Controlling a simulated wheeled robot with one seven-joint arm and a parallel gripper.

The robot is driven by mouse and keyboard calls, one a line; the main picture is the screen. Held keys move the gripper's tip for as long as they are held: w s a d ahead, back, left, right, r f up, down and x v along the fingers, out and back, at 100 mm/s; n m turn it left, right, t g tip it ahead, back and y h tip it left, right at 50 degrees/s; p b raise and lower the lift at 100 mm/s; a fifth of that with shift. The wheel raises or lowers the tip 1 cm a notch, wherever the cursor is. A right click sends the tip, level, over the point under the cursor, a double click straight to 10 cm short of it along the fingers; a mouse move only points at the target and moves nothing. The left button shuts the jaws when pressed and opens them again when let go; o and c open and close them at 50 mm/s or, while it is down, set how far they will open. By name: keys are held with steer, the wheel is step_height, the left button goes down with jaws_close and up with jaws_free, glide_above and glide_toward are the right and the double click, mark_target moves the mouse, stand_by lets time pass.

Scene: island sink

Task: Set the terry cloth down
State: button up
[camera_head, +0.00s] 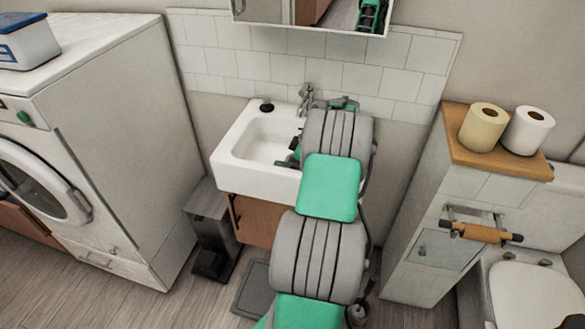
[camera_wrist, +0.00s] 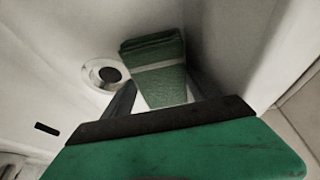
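The terry cloth (camera_wrist: 152,53) is a folded green cloth with a pale band, shown in the wrist view over the white sink basin. My gripper (camera_wrist: 162,84) has one dark finger on each side of the cloth, and the fingers appear to press on its edges. The cloth's near end is hidden behind the gripper body. In the head view my gripper (camera_head: 290,160) is low in the sink (camera_head: 230,158), partly hidden by my arm. Whether the cloth touches the basin floor cannot be told.
The round drain (camera_wrist: 106,74) lies left of the cloth. The tap (camera_head: 306,98) stands at the sink's back, with a small black item (camera_head: 267,107) on the rim. A washing machine (camera_head: 110,140) stands left, a tiled ledge with paper rolls (camera_head: 483,127) right. A mirror cabinet (camera_head: 315,14) hangs above.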

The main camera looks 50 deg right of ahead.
steer(key=shift+o, duration=0.7)
